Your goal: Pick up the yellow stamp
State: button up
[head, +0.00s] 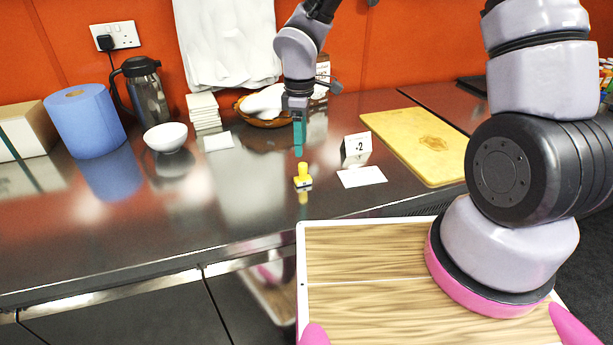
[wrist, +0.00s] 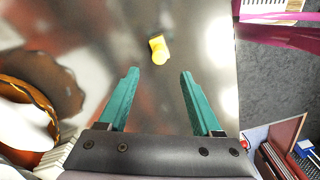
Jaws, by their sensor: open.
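The yellow stamp (head: 303,176) stands upright on the metal counter (head: 240,215), near its front edge. In the wrist view the stamp (wrist: 158,48) lies beyond the fingertips, roughly midway between them, with its dark base partly visible. My gripper (head: 299,152) is above and slightly behind the stamp in the head view, pointing down. Its teal fingers are apart and empty in the wrist view (wrist: 160,75). Nothing touches the stamp.
A small sign (head: 356,147) and a white card (head: 361,177) are right of the stamp. A yellow board (head: 425,140) lies farther right. A white bowl (head: 166,137), blue roll (head: 86,122) and flask (head: 146,90) stand left. A brown basket (head: 262,122) is behind my gripper.

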aim_at(303, 164)
jog(key=f, duration=0.8)
jog(key=shift+d+f, duration=0.2)
grip_shut()
